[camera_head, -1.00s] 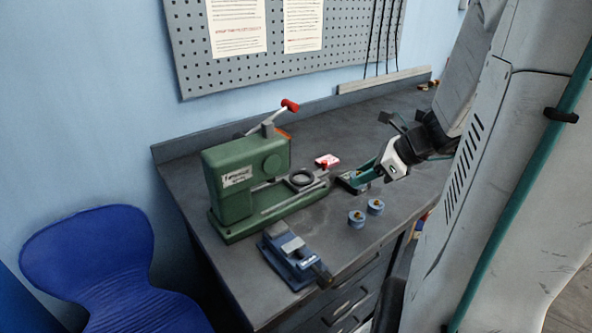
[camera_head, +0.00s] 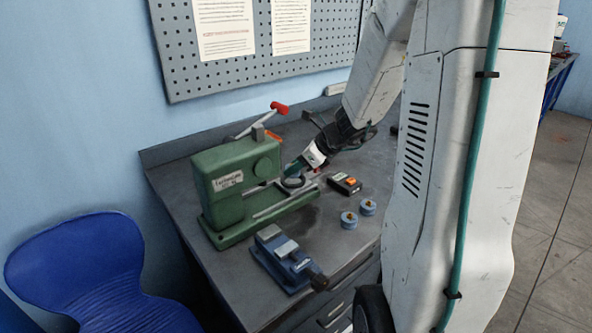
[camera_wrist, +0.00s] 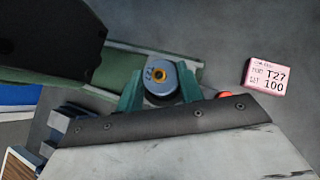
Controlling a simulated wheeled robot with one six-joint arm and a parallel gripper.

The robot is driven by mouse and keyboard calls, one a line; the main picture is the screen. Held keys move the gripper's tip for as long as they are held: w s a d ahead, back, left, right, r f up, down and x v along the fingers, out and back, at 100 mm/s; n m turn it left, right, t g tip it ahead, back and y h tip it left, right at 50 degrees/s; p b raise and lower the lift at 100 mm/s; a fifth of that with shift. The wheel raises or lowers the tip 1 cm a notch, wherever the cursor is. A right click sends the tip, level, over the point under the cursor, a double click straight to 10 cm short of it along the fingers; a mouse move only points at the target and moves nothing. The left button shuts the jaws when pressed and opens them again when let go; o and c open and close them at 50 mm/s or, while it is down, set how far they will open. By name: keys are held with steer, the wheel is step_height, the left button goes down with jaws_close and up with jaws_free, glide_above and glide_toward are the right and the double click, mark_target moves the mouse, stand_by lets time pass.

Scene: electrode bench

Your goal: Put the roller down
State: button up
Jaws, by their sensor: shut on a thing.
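My gripper (camera_wrist: 159,76) is shut on a blue-grey roller (camera_wrist: 160,88) with a brass-coloured centre, one teal finger on each side. Its round end faces the wrist camera. In the head view my gripper (camera_head: 294,168) is at the right side of the green bench machine (camera_head: 230,190), close above the dark ring on its bed. The held roller is hard to make out there. In the wrist view, green machine parts (camera_wrist: 117,75) show behind the roller. I cannot tell whether the roller touches them.
Two blue rollers (camera_head: 349,218) (camera_head: 367,207) stand on the dark bench (camera_head: 225,285). A black box with an orange top (camera_head: 345,183) is behind them, and a blue vise (camera_head: 285,258) is in front of the machine. A pink label block (camera_wrist: 264,77) lies to the right in the wrist view.

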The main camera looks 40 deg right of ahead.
steer(key=shift+f, duration=0.75)
